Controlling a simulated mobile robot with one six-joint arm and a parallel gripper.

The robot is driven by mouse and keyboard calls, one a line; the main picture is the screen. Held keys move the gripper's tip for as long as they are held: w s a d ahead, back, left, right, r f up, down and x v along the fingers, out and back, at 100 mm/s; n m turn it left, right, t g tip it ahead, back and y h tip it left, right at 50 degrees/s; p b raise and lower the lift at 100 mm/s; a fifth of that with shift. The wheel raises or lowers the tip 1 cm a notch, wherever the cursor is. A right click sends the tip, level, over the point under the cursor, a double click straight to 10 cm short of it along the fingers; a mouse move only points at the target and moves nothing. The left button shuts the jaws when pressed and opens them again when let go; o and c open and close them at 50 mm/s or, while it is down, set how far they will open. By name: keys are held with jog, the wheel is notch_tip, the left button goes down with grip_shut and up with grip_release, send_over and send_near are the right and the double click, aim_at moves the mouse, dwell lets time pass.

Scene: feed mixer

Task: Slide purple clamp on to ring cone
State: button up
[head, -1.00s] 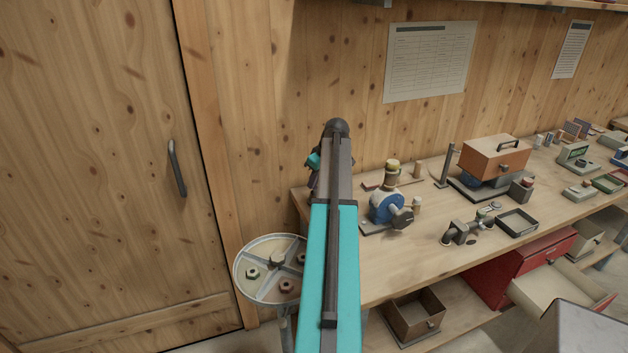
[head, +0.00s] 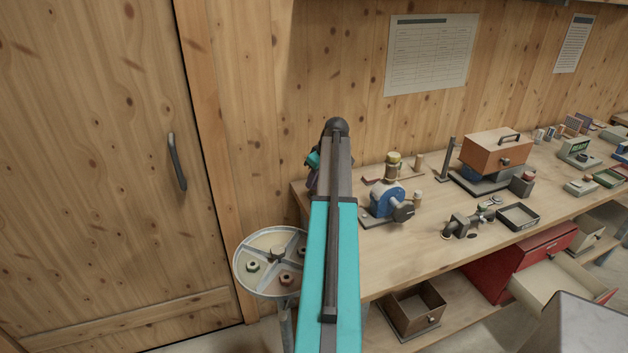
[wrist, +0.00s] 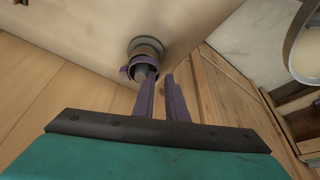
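In the wrist view a purple clamp (wrist: 127,71) shows as a thin ring around a grey, stepped round piece, which looks like the ring cone (wrist: 145,47). The clamp sits at the near, lower end of that piece; whether it is seated on it I cannot tell. My gripper (wrist: 159,78) has two purplish fingers with a narrow gap between them and nothing visible in the gap. The left fingertip overlaps the near side of the clamp in the picture; contact is unclear. In the head view my arm hides the clamp and cone, and my gripper is mostly hidden behind it.
A round divided tray (head: 240,262) with nuts stands left of the workbench (head: 390,272). A blue pump-like device (head: 385,199), dark pipe fittings (head: 462,226), a small black tray (head: 518,216) and an orange box (head: 495,152) stand on the bench. A red drawer unit (head: 520,262) is below.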

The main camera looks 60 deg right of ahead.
jog(key=shift+s+d+r, duration=0.15)
jog(key=shift+d+r, duration=0.05)
jog(key=shift+d, duration=0.3)
jog(key=shift+s+r, duration=0.15)
jog(key=shift+r, duration=0.3)
jog(key=a+b+v, duration=0.1)
jog(key=b+v, duration=0.2)
jog(key=v, duration=0.9)
jog(key=shift+r, duration=0.2)
